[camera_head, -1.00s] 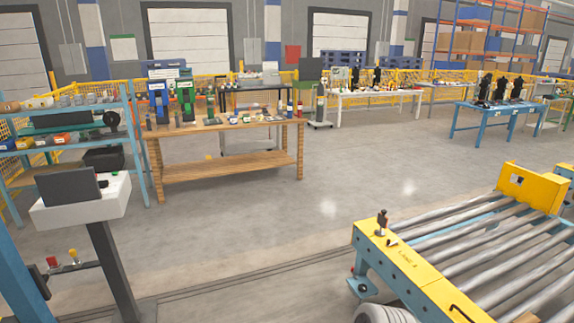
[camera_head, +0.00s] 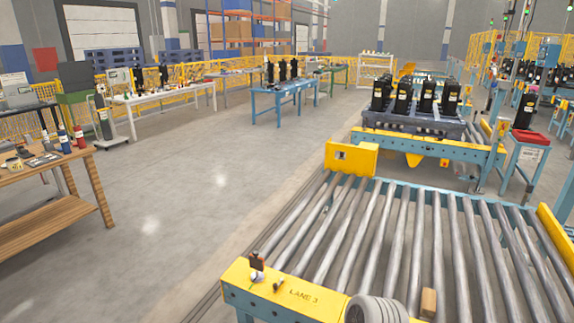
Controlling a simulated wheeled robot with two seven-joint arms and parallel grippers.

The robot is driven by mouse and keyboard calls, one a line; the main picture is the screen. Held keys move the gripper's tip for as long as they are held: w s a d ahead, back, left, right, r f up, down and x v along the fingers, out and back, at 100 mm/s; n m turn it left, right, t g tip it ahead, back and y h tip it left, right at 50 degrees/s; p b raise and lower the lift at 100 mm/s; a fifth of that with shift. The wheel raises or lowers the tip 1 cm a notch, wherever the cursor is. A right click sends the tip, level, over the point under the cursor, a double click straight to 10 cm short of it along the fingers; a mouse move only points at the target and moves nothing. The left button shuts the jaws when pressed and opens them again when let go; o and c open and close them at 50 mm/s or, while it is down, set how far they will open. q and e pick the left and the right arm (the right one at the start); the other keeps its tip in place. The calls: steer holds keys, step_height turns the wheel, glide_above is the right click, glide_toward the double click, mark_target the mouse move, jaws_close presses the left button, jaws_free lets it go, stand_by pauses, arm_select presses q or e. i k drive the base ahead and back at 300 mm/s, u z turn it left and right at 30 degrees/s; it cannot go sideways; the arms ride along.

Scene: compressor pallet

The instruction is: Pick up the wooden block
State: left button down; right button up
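The wooden block (camera_head: 428,302) is a small brown upright piece near the bottom edge of the head view. Neither of my grippers is in view.
A pallet (camera_head: 440,129) with several black compressors stands beyond the conveyor. A wooden workbench (camera_head: 60,201) is at the left, and a blue table (camera_head: 290,90) farther back. A red-topped stand (camera_head: 527,150) is at the right. The floor left of the conveyor is clear.

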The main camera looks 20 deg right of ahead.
mark_target(428, 307)
steer(key=z, duration=1)
steer(key=i, duration=1)
steer(key=z, duration=0.85)
steer(key=i, duration=0.55)
